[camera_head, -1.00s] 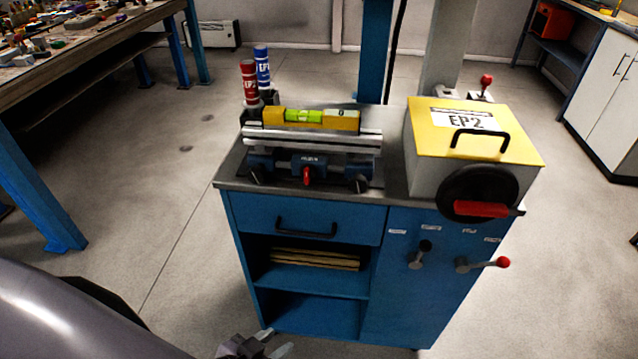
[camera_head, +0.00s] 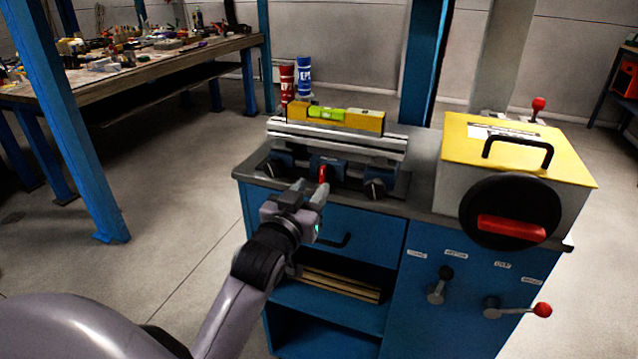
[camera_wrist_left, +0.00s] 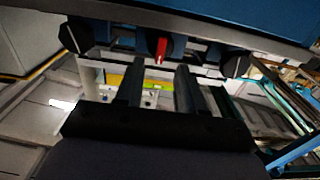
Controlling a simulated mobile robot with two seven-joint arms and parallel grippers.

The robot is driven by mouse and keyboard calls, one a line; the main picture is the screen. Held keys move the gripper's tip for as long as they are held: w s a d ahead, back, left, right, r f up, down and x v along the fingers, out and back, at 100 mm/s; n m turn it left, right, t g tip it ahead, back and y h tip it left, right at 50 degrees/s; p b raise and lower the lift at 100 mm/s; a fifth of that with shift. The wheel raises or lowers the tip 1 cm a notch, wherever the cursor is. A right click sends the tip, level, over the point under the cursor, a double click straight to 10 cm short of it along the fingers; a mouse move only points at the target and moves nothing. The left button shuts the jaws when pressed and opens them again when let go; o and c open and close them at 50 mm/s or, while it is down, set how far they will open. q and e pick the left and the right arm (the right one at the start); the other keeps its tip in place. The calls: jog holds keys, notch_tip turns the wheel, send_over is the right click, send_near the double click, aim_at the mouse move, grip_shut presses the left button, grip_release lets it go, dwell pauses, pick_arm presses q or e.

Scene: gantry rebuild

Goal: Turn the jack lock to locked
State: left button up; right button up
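A short red lever (camera_head: 323,174) points down from the middle of a blue block (camera_head: 329,166) under the silver rails; I take it as the jack lock. It also shows in the left wrist view (camera_wrist_left: 160,49), a little beyond the gap between the fingers. My left gripper (camera_head: 309,189) is open and empty, just in front of and below the lever, seemingly not touching it. In the left wrist view the two dark fingers (camera_wrist_left: 157,85) stand apart. My right gripper is not in view.
Dark knobs (camera_head: 272,168) flank the lever. A yellow spirit level (camera_head: 335,117) lies on the rails. Red (camera_head: 287,85) and blue (camera_head: 304,77) cylinders stand behind. A yellow-lidded box (camera_head: 515,150) with a red-handled wheel stands right. Two levers (camera_head: 440,285) (camera_head: 515,309) stick out from the cabinet front.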

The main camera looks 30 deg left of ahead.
aim_at(321, 176)
pick_arm(q)
jog(key=shift+x, duration=2.4)
grip_shut()
